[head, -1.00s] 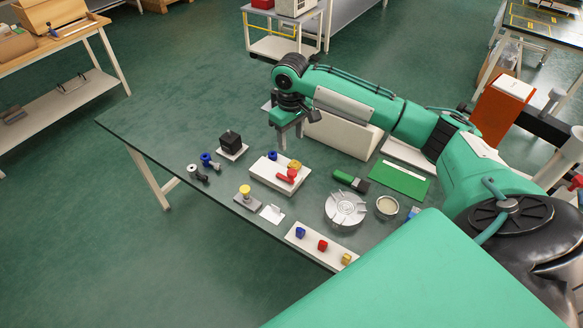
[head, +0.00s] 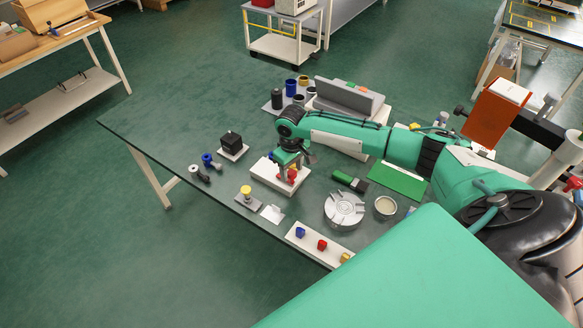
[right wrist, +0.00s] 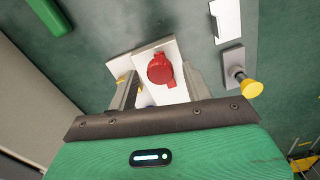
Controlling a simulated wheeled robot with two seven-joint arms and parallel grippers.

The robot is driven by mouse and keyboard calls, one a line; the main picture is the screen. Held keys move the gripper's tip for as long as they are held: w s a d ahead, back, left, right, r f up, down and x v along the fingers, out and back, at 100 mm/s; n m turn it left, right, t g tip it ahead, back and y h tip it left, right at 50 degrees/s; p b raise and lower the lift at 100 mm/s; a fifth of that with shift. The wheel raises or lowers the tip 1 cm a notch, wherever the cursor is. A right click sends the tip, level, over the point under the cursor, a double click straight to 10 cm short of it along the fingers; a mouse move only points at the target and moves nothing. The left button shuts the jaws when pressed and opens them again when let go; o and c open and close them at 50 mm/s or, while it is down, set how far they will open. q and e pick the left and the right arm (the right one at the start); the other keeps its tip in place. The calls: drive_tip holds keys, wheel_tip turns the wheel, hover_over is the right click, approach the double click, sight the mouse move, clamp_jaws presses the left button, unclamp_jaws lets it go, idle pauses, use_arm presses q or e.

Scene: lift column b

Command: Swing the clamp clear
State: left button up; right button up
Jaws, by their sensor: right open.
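A white block (head: 262,178) lies on the dark green table and carries a red part (head: 292,176) that looks like the clamp. In the right wrist view the red part (right wrist: 160,69) is a round knob with short lugs on the white block (right wrist: 175,47). My right gripper (head: 288,174) is directly over the block in the head view. In its wrist view the open fingers (right wrist: 160,80) stand on either side of the red part's near end; contact cannot be told. The blue and yellow parts of the block are mostly hidden. My left gripper is not in view.
A black cube (head: 231,141) on a white plate and a yellow-topped knob (head: 246,191) stand left of the block. A green-handled tool (head: 349,181) and a round grey fixture (head: 344,209) are right. Cups (head: 291,88) and a grey angled block (head: 349,98) stand behind.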

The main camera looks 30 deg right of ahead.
drive_tip(key=shift+c, duration=0.4)
drive_tip(key=c, duration=0.9)
